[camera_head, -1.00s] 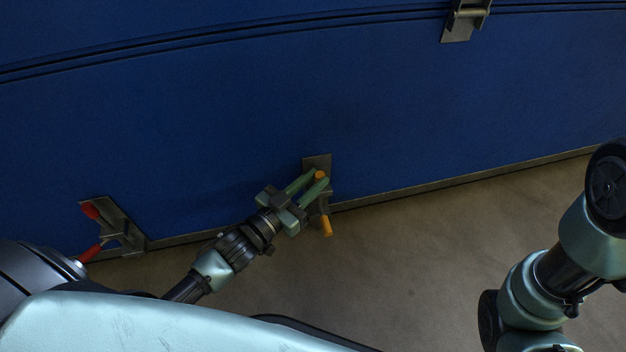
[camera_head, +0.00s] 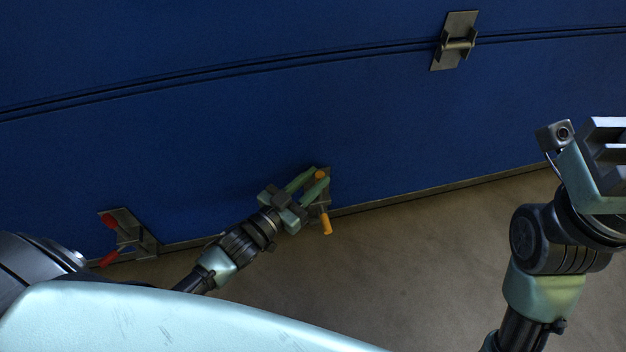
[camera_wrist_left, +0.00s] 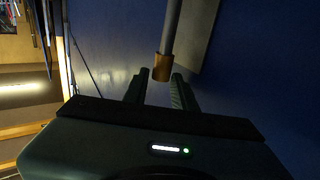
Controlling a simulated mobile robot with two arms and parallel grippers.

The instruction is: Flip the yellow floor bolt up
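The yellow floor bolt is on a metal plate at the bottom edge of the blue door panel. Its upper yellow end (camera_head: 320,175) is at my left gripper, and its lower yellow end (camera_head: 326,226) points down to the floor. My left gripper (camera_head: 318,178) reaches in with its green fingers apart, one on either side of the upper end. In the left wrist view the yellow cap (camera_wrist_left: 162,68) on a grey rod shows between the fingertips (camera_wrist_left: 160,80), with gaps visible. My right wrist is at the right edge; its fingers cannot be made out.
A red floor bolt (camera_head: 108,220) on a similar plate is at the lower left of the blue panel (camera_head: 200,140). A metal hinge (camera_head: 458,42) is at the top right. The brown floor (camera_head: 420,270) in front is clear.

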